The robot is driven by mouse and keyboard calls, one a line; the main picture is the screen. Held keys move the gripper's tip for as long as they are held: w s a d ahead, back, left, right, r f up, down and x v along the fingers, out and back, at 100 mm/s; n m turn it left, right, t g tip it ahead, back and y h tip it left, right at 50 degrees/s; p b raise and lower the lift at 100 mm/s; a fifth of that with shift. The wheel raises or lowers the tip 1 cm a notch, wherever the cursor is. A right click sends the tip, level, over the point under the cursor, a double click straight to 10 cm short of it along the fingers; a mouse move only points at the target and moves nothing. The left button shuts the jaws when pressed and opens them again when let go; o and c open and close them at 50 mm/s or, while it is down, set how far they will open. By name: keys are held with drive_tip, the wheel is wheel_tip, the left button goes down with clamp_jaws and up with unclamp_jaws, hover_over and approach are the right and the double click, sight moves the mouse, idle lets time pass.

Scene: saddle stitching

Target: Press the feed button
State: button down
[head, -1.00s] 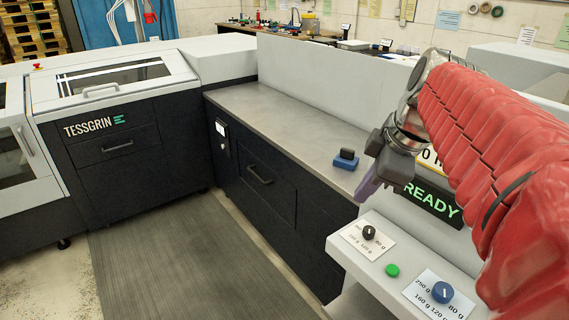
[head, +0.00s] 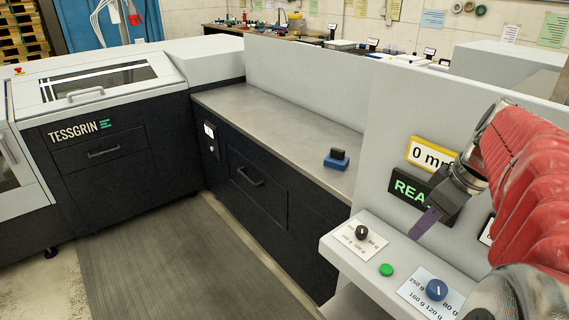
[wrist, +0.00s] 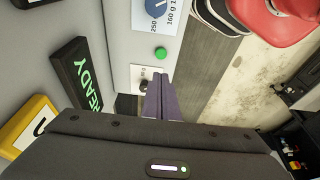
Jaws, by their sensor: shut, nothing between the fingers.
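The green feed button (head: 386,269) sits on the light grey control ledge (head: 335,247), between a black knob (head: 362,232) and a blue knob (head: 437,289). It also shows in the wrist view (wrist: 160,53), beyond the fingertips. My gripper (head: 419,231) is shut and empty, with its purple fingers together and pointing down and left. In the head view the fingertips are above and to the right of the button, apart from it. The fingers also show in the wrist view (wrist: 160,95), where they partly cover the black knob's plate.
A READY display (head: 409,190) and a yellow-framed display (head: 430,153) are on the upright panel behind the ledge, close to my gripper. A blue and black block (head: 336,158) lies on the grey worktop (head: 280,125). The floor mat (head: 160,260) is clear.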

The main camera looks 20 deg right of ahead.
approach(387, 268)
drive_tip(key=x, duration=0.5)
drive_tip(key=shift+w+a, duration=0.15)
drive_tip(key=shift+f, duration=0.6)
